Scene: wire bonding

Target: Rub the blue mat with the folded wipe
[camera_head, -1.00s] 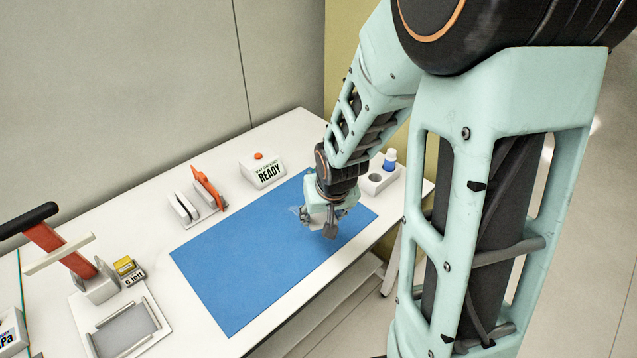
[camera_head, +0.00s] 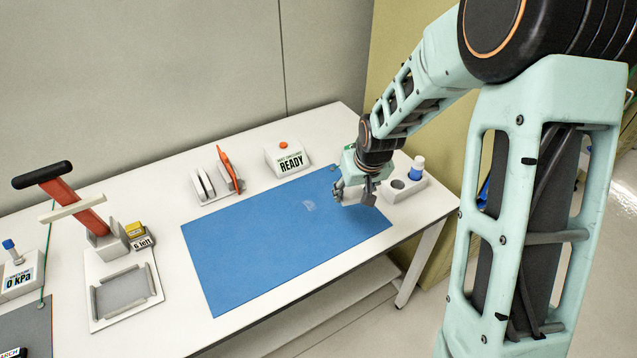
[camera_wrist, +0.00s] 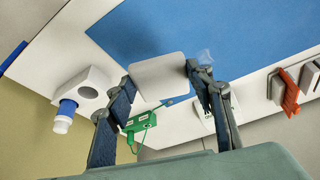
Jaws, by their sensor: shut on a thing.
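The blue mat (camera_head: 265,250) lies flat on the white bench. A small pale, translucent patch (camera_head: 309,206) sits on it, left of my gripper; it also shows in the wrist view (camera_wrist: 205,56). My gripper (camera_head: 355,190) is by the mat's right end. In the wrist view my gripper (camera_wrist: 158,82) is shut on a pale, flat square, which looks like the folded wipe (camera_wrist: 160,74). The wipe is hard to make out in the head view. I cannot tell whether it touches the mat.
A white holder (camera_head: 416,184) with a blue-and-white bottle (camera_head: 416,168) stands right of my gripper. A red-handled press (camera_head: 80,212) and a tray (camera_head: 122,292) are at left.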

